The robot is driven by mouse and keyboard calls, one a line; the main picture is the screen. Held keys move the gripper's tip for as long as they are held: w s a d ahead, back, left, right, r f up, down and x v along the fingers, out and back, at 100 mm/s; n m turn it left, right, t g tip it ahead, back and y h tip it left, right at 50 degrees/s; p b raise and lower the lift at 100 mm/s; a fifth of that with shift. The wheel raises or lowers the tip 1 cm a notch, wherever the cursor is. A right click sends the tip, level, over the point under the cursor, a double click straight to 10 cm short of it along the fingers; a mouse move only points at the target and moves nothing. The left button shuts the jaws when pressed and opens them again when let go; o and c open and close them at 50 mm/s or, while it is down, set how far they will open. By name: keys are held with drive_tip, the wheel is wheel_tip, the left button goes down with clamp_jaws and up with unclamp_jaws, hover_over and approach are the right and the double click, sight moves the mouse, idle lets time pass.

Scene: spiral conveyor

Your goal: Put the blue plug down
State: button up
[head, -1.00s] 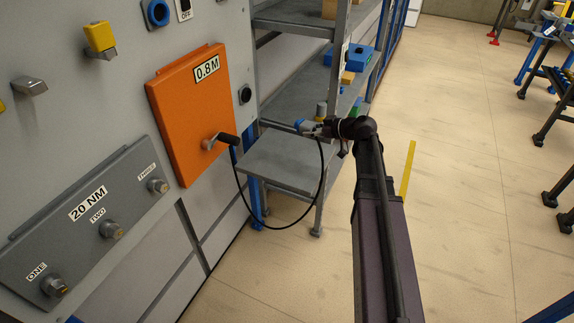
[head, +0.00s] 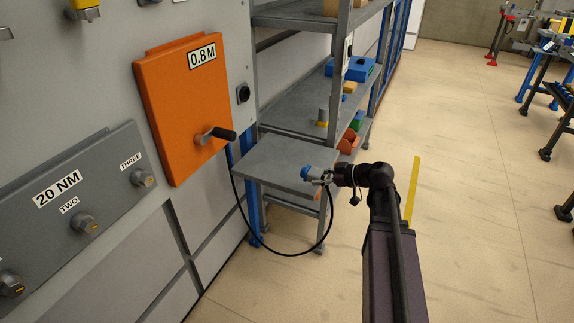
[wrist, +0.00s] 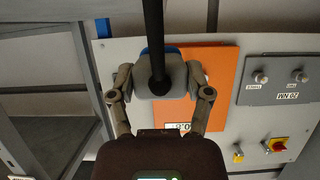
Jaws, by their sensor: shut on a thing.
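My gripper (head: 322,177) is shut on the blue plug (head: 306,172), which has a blue end and a grey body. In the head view the plug shows at the right edge of the small grey table (head: 262,158); I cannot tell how high it is above it. In the wrist view my gripper (wrist: 160,88) has a finger on each side of the plug's grey body (wrist: 172,82), with a little blue behind it. A black cable (head: 285,254) runs from the plug in a low loop to the panel side. In the wrist view the cable (wrist: 153,35) covers part of the plug.
An orange box (head: 175,120) with a black-handled crank (head: 215,134) is on the grey panel at left. A shelf rack (head: 290,108) with a grey-yellow cylinder (head: 322,116) and blue box (head: 358,69) stands behind the table. The floor at right is open beside a yellow stripe (head: 412,190).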

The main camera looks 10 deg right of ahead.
idle(0.4)
drive_tip(key=b, duration=0.1)
hover_over(310, 160)
drive_tip(key=s+a, duration=0.1)
drive_tip(key=s, duration=0.2)
drive_tip(key=shift+f, duration=0.75)
drive_tip(key=shift+f+b, duration=1.8)
drive_tip(key=shift+b, duration=0.2)
drive_tip(key=shift+f, duration=0.15)
drive_tip(key=o, duration=1.3)
